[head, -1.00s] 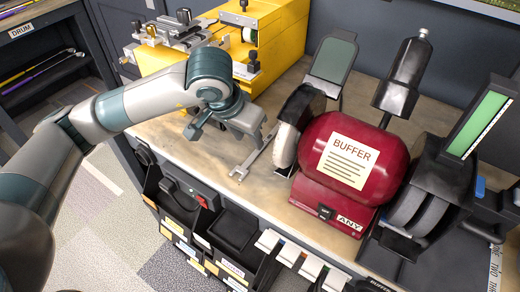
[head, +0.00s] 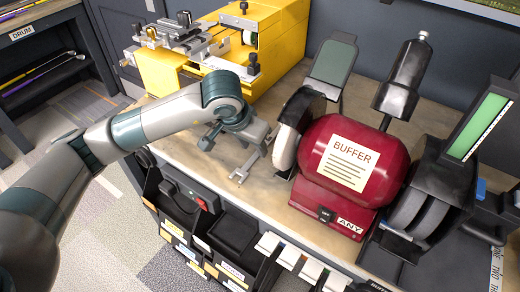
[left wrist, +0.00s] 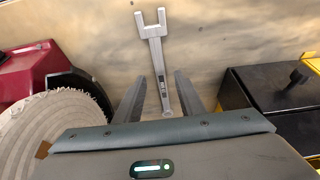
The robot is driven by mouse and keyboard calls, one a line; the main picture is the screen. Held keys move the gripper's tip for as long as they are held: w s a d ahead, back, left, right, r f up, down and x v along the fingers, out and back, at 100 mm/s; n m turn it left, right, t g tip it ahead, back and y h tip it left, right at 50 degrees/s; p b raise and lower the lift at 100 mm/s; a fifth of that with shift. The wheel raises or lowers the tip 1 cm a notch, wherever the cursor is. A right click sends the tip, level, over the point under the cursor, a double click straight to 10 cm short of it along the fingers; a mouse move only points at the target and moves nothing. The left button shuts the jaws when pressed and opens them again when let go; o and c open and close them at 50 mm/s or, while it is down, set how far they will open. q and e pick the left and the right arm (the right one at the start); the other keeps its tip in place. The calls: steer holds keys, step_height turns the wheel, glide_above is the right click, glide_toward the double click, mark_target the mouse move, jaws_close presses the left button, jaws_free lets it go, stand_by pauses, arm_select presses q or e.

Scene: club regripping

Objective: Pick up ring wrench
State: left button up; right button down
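A grey metal wrench (head: 246,169) lies flat on the wooden bench top in front of the buffer. In the left wrist view the wrench (left wrist: 156,55) shows an open forked end, pointing away from my gripper, and a straight handle. My left gripper (head: 255,145) is just over the wrench. In the left wrist view its two fingers (left wrist: 161,80) are spread, one on each side of the handle, with gaps to it. My right gripper is in neither view.
A red buffer (head: 352,160) with a pale wheel (head: 286,148) stands right beside the gripper. A yellow machine (head: 265,35) stands behind. Black bins (head: 232,232) hang along the bench's front edge. Clear wood lies in front of the wrench.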

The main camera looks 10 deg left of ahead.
arm_select(q)
steer(key=shift+w+d+f, duration=0.1)
steer(key=shift+w+f, duration=0.15)
steer(key=shift+f, duration=0.45)
steer(key=shift+w+f, duration=0.15)
steer(key=shift+f, duration=0.15)
steer(key=shift+w+d+f, duration=0.1)
steer(key=shift+f, duration=0.1)
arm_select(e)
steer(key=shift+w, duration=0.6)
arm_select(q)
steer(key=shift+c, duration=0.2)
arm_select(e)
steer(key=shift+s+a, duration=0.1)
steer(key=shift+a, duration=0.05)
arm_select(q)
jaws_close()
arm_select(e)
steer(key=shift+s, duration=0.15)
